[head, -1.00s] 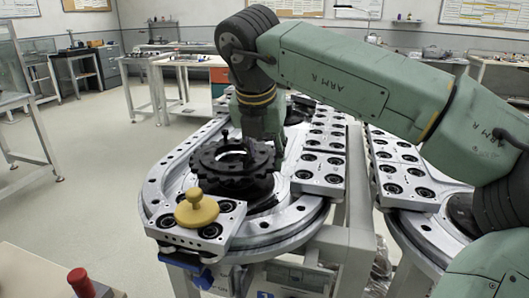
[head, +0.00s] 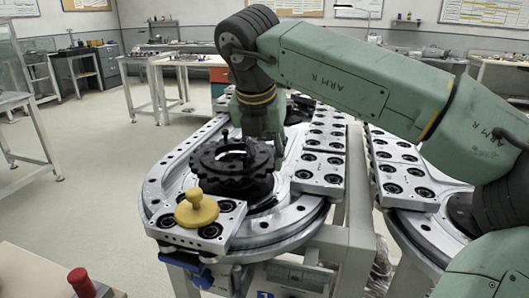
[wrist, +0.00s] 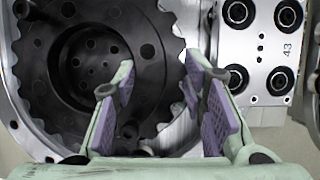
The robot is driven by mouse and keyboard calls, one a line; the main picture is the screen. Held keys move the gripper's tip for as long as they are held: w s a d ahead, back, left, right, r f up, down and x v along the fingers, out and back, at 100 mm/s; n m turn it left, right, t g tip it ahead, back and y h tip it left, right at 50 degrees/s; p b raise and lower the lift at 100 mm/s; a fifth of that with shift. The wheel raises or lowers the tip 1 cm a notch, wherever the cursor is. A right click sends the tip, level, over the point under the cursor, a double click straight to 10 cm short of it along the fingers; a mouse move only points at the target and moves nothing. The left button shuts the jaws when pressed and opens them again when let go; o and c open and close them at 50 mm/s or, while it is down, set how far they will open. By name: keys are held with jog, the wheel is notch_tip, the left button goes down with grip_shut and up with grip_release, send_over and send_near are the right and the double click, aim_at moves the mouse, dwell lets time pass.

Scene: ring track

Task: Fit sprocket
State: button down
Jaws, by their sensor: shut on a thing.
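The sprocket (head: 205,172) is a black toothed ring. In the head view it is at the left, curved end of the silver ring track (head: 158,190), over a dark round hub. My gripper (head: 266,150) reaches down at its right side and is shut on its rim. In the wrist view the sprocket (wrist: 38,95) fills the left half, with the dark hub (wrist: 92,58) inside its opening. One purple-padded finger is inside the ring and the other outside it, beside my gripper's middle (wrist: 163,88). I cannot tell whether the sprocket is fully seated or slightly raised.
Carriage plates with black rollers (head: 322,160) line the track's right side; one marked 43 (wrist: 262,45) is close right of my fingers. A red-topped item (head: 80,282) is at lower left.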

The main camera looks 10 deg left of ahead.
jog(key=shift+r, duration=0.1)
jog(key=c, duration=1.3)
grip_release()
jog(key=o, duration=0.4)
jog(key=v, duration=0.7)
jog(key=shift+s+r, duration=0.15)
